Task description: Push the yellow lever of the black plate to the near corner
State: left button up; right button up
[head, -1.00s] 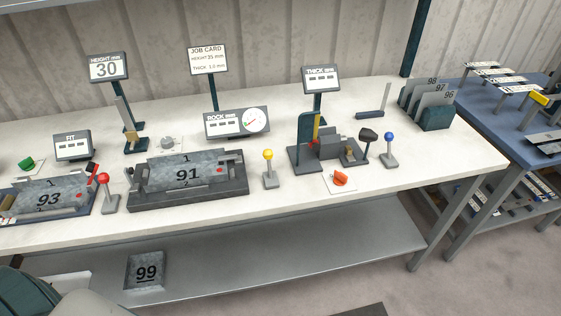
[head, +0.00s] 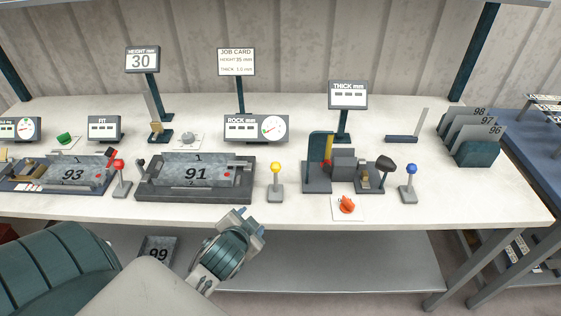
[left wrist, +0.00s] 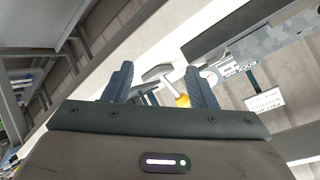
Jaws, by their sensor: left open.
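The yellow lever (head: 276,168) is a yellow ball on a short stem with a grey base, standing upright on the bench. It stands just right of the black plate (head: 150,197), which carries a grey block marked 91 (head: 196,174). My left gripper (head: 250,222) is open and empty in front of the bench's front edge, below and left of the yellow lever and apart from it. In the left wrist view, the yellow lever (left wrist: 183,101) shows between the open fingers, close to the right finger. My right gripper is not in view.
A red lever (head: 119,166) stands left of the black plate. A dark fixture (head: 318,181) with a yellow part, an orange knob (head: 347,204) and a blue lever (head: 411,169) stand to the right.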

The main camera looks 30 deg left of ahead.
pick_arm(q)
jog(key=w+r+m+t+h, duration=0.1)
jog(key=w+r+m+t, duration=0.45)
jog(key=r, duration=0.35)
jog(key=w+r+m+t+h, duration=0.1)
jog(key=w+r+m+t, duration=0.45)
jog(key=r, duration=0.25)
jog(key=w+d+r+m+t+h, duration=0.1)
jog(key=w+d+r+m+h, duration=0.2)
jog(key=d+r+m+h, duration=0.4)
jog(key=m+g+y, duration=0.1)
jog(key=m+g, duration=1.9)
jog(key=m, duration=0.8)
send_near(274, 163)
jog(key=p+x, duration=0.4)
jog(key=x, duration=0.5)
jog(key=shift+w+d+f, duration=0.1)
jog(key=shift+f, duration=0.3)
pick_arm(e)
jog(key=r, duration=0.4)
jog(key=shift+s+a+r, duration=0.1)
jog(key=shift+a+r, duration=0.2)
